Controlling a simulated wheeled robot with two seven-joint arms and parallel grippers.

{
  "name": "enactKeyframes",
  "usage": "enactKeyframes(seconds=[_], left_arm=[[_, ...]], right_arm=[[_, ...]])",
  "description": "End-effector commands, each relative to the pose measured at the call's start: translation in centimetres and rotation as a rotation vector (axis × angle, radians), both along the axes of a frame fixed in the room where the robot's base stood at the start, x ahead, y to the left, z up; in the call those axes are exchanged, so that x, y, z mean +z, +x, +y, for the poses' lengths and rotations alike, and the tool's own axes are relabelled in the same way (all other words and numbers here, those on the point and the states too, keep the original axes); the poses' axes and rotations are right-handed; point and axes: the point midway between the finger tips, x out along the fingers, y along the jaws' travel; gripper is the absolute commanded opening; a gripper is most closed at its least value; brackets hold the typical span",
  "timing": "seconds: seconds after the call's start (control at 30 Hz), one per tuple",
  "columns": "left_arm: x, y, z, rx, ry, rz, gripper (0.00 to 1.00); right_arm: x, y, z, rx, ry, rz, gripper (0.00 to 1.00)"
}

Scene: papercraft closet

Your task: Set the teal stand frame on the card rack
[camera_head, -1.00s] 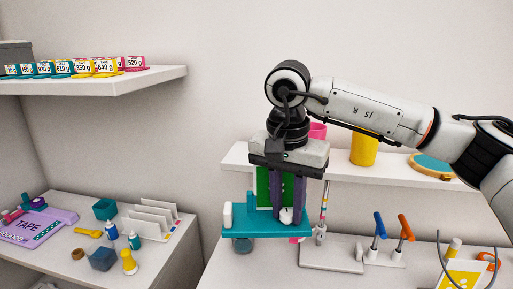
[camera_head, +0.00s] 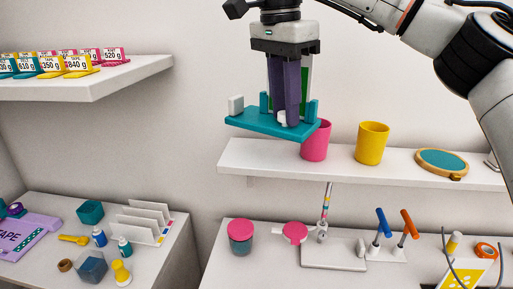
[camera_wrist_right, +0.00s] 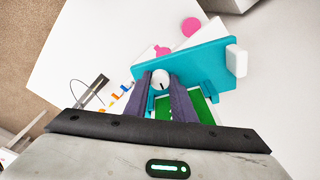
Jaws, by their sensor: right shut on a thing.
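The teal stand frame (camera_head: 258,123) is a flat teal plate with short upright posts, a white block at its left end and a white knob near the fingers. My right gripper (camera_head: 287,117) is shut on it and holds it in the air, slightly tilted, above the left part of the wall shelf. In the right wrist view, the frame (camera_wrist_right: 205,65) lies across the tips of the purple fingers (camera_wrist_right: 162,80), with a green panel beside them. The white card rack (camera_head: 147,222), with upright slanted dividers, stands on the left table, below and left of the gripper. My left gripper is not in view.
The wall shelf (camera_head: 235,158) holds a pink cup (camera_head: 315,142), close behind the frame, a yellow cup (camera_head: 372,143) and a round teal hoop (camera_head: 442,162). Bottles and a teal box (camera_head: 89,211) crowd the rack's left side. The upper left shelf (camera_head: 120,82) carries price tags.

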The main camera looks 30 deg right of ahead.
Motion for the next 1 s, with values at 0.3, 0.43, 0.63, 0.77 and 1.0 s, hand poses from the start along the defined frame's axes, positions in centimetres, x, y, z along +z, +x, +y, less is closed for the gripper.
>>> enactKeyframes(seconds=[0.3,0.43,0.63,0.77,1.0], left_arm=[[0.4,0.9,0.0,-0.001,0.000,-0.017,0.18],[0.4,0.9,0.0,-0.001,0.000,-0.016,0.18],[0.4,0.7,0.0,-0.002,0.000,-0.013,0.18],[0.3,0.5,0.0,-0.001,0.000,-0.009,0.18],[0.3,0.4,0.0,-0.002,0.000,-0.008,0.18]], right_arm=[[-4.8,-0.1,0.0,-0.001,0.003,0.003,0.00],[-5.7,0.0,0.0,-0.001,0.002,0.001,0.00],[-8.4,-0.1,0.0,-0.001,0.002,0.004,0.00],[-9.6,-0.1,0.0,-0.002,0.002,0.001,0.00],[-9.8,0.0,0.0,-0.004,0.001,-0.002,0.00]])
